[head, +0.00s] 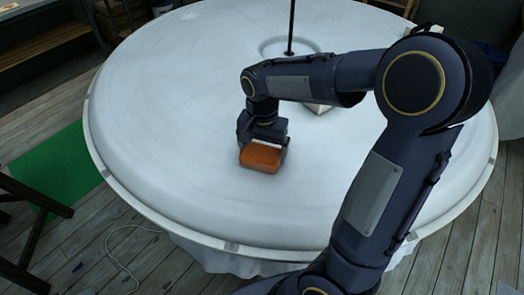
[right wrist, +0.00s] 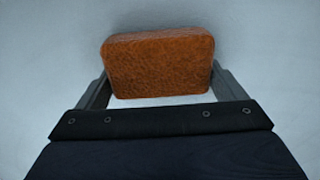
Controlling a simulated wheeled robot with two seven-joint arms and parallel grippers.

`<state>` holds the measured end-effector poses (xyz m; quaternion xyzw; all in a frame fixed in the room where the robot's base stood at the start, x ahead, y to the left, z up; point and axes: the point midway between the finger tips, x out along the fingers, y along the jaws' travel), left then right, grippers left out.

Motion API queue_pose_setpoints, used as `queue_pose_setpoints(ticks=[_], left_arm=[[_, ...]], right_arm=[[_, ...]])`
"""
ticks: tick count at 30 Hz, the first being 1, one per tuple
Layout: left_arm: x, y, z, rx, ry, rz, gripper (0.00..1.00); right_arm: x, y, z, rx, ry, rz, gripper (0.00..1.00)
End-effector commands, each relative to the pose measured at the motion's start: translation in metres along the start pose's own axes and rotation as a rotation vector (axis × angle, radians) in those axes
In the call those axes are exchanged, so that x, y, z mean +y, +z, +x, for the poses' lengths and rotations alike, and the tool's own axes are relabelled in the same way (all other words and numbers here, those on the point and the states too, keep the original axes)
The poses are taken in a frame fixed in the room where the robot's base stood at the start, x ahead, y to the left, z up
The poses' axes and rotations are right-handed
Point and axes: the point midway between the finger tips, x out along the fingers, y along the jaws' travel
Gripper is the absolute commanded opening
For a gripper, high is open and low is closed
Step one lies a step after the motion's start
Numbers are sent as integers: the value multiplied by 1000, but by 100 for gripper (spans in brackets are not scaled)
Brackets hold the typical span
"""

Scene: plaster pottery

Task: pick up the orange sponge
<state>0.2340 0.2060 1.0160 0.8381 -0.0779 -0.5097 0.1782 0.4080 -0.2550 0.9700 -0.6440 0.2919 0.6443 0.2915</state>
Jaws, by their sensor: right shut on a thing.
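The orange sponge (head: 261,158) is a rounded block at the front middle of the white round table. My right gripper (head: 262,150) reaches it from above, with a finger at each side of it. In the right wrist view the sponge (right wrist: 158,62) sits between the two fingertips of the right gripper (right wrist: 158,80), which is shut on it. I cannot tell whether the sponge touches the table. My left gripper is not in view.
The round white table (head: 160,120) is mostly bare around the sponge. A thin dark pole (head: 291,25) rises from it at the back. A pale object (head: 318,108) lies partly hidden behind my right arm. A green mat (head: 62,165) is on the wooden floor at left.

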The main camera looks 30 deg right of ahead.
Motion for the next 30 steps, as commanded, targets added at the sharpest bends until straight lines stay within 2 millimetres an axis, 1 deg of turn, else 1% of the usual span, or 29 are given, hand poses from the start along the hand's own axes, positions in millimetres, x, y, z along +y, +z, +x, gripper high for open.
queue_pose_setpoints(ticks=[5, 8, 11, 15, 17, 18, 21, 24, 27, 30], left_arm=[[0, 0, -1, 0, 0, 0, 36], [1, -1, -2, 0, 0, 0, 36], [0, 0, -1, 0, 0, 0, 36], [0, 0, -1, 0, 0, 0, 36], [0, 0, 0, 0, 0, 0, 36], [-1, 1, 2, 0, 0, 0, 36], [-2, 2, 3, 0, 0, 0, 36], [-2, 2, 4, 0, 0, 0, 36], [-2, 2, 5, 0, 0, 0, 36], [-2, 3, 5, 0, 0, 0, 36]], right_arm=[[-1, 0, -16, 2, -4, -1, 69], [0, 0, -33, 3, -5, 0, 69], [16, -6, -50, 4, -7, 4, 69], [42, -14, -82, 4, -7, 5, 69], [54, -18, -94, 4, -7, 6, 69], [65, -21, -96, 2, -4, 7, 69], [88, -28, -106, 3, -5, 7, 69], [106, -33, -115, 2, -4, 5, 69], [120, -38, -121, 2, -3, 4, 69], [128, -40, -125, 0, -1, 2, 69]])
